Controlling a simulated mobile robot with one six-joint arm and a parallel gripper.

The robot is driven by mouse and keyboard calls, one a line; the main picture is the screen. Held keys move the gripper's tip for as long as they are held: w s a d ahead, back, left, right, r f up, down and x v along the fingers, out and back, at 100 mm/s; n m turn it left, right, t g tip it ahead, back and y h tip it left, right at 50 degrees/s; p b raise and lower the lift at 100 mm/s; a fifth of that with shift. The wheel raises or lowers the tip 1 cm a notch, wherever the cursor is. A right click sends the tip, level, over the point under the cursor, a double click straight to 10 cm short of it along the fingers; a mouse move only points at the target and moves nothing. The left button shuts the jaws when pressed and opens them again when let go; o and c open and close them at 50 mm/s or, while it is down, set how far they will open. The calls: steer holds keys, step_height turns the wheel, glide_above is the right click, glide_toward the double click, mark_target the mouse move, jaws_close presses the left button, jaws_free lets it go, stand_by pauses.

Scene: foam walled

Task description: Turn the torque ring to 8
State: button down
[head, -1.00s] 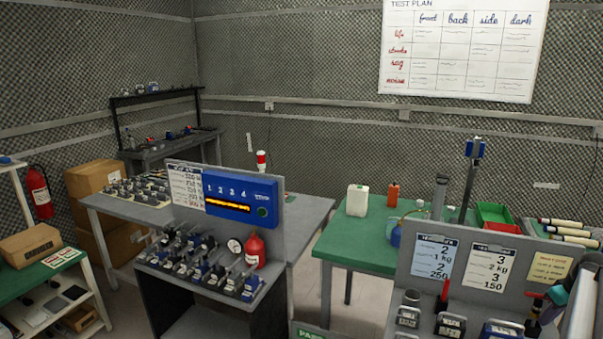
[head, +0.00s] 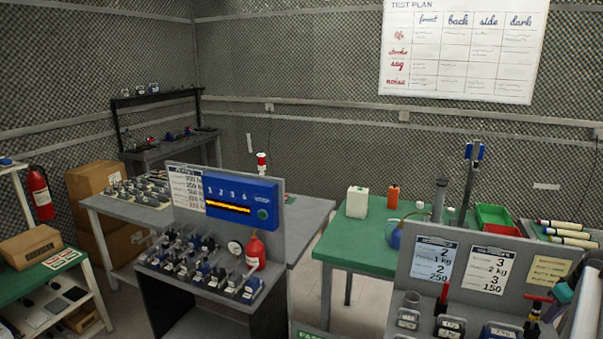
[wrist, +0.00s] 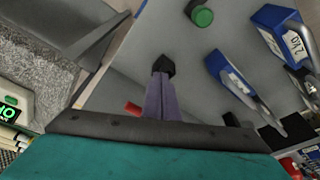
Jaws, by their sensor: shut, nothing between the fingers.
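My gripper shows in the wrist view (wrist: 162,66) as purple fingers with a dark tip, brought together with nothing between them, over a grey panel. In the head view, part of my arm shows at the lower right edge, beside the grey bench. I cannot pick out the torque ring or its scale for sure. A green round knob (wrist: 203,17) lies just beyond the fingertips in the wrist view, apart from them. A blue-bodied tool marked 240 (wrist: 280,32) is at the upper right.
A second blue tool (wrist: 228,70) stands right of my fingers, and a green-lit display (wrist: 10,115) is at the left edge. In the head view, a grey board with cards (head: 485,270) backs the right bench. A red-handled tool (head: 537,298) stands before it.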

steer(key=shift+r+p, duration=0.65)
steer(key=shift+r, duration=1.15)
